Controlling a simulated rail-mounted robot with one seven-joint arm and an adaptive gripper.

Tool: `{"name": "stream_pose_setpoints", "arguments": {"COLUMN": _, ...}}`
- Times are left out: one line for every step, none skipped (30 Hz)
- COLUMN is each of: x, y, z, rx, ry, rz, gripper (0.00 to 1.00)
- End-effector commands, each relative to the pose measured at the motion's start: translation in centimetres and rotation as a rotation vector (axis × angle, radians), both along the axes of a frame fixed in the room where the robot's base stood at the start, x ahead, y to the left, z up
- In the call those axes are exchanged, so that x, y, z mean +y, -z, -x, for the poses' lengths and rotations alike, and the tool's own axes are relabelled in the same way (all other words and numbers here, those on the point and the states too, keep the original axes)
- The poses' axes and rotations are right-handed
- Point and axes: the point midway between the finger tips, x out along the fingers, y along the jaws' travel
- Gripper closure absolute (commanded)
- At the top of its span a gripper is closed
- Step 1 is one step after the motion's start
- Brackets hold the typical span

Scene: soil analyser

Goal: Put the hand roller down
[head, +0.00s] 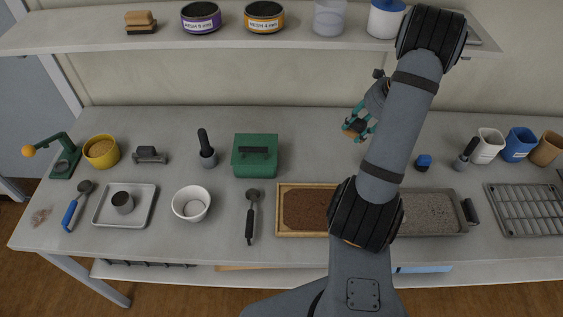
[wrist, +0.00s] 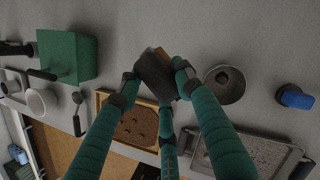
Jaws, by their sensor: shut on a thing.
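My gripper (head: 362,118) has teal fingers and is raised over the back of the bench, right of the green box. In the wrist view its fingers (wrist: 157,85) are closed around a dark, rounded piece with a tan part behind it. This held thing appears to be the hand roller (wrist: 156,72); in the head view only a small tan and dark part of it (head: 352,127) shows between the fingers. It looks tilted and clear of the bench, but its height is hard to judge. The fingers hide much of it.
A wooden-framed soil tray (head: 302,207) with dimples and a gravel tray (head: 435,212) lie in front. The green box (head: 254,157) stands left, a grey pot (wrist: 225,87) and blue object (head: 424,162) right. Bare bench shows around the pot.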

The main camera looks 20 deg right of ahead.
Motion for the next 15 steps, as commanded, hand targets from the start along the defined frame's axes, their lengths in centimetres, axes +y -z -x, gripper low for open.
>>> {"name": "stream_pose_setpoints", "arguments": {"x": 0.3, "y": -0.1, "z": 0.4, "rx": 0.001, "ry": 0.017, "rz": -0.001, "gripper": 0.86}}
{"name": "stream_pose_setpoints", "arguments": {"x": 0.5, "y": 0.0, "z": 0.6, "rx": 0.001, "ry": 0.024, "rz": -0.002, "gripper": 0.86}}
{"name": "stream_pose_setpoints", "arguments": {"x": 0.8, "y": 0.0, "z": 0.6, "rx": 0.000, "ry": 0.035, "rz": -0.002, "gripper": 0.86}}
{"name": "stream_pose_setpoints", "arguments": {"x": 1.1, "y": 0.0, "z": 0.5, "rx": 0.000, "ry": 0.045, "rz": -0.003, "gripper": 0.86}}
{"name": "stream_pose_setpoints", "arguments": {"x": 1.3, "y": 0.1, "z": 0.4, "rx": 0.000, "ry": 0.054, "rz": -0.002, "gripper": 0.86}}
{"name": "stream_pose_setpoints", "arguments": {"x": 1.9, "y": 0.4, "z": 0.3, "rx": 0.001, "ry": 0.066, "rz": -0.005, "gripper": 0.86}}
{"name": "stream_pose_setpoints", "arguments": {"x": 2.2, "y": 0.6, "z": 0.2, "rx": 0.001, "ry": 0.073, "rz": -0.005, "gripper": 0.86}}
{"name": "stream_pose_setpoints", "arguments": {"x": 2.7, "y": 0.9, "z": 0.0, "rx": 0.002, "ry": 0.077, "rz": -0.007, "gripper": 0.86}}
{"name": "stream_pose_setpoints", "arguments": {"x": 3.5, "y": 1.4, "z": -0.3, "rx": 0.004, "ry": 0.079, "rz": -0.008, "gripper": 0.86}}
{"name": "stream_pose_setpoints", "arguments": {"x": 4.2, "y": 1.9, "z": -0.5, "rx": 0.003, "ry": 0.078, "rz": -0.007, "gripper": 0.86}}
{"name": "stream_pose_setpoints", "arguments": {"x": 4.8, "y": 2.4, "z": -0.8, "rx": 0.004, "ry": 0.076, "rz": -0.008, "gripper": 0.86}}
{"name": "stream_pose_setpoints", "arguments": {"x": 5.8, "y": 3.0, "z": -1.1, "rx": 0.005, "ry": 0.076, "rz": -0.007, "gripper": 0.86}}
{"name": "stream_pose_setpoints", "arguments": {"x": 6.5, "y": 3.5, "z": -1.3, "rx": 0.005, "ry": 0.075, "rz": -0.008, "gripper": 0.86}}
{"name": "stream_pose_setpoints", "arguments": {"x": 7.2, "y": 4.0, "z": -1.6, "rx": 0.003, "ry": 0.075, "rz": -0.006, "gripper": 0.86}}
{"name": "stream_pose_setpoints", "arguments": {"x": 8.1, "y": 4.6, "z": -1.9, "rx": 0.004, "ry": 0.077, "rz": -0.007, "gripper": 0.86}}
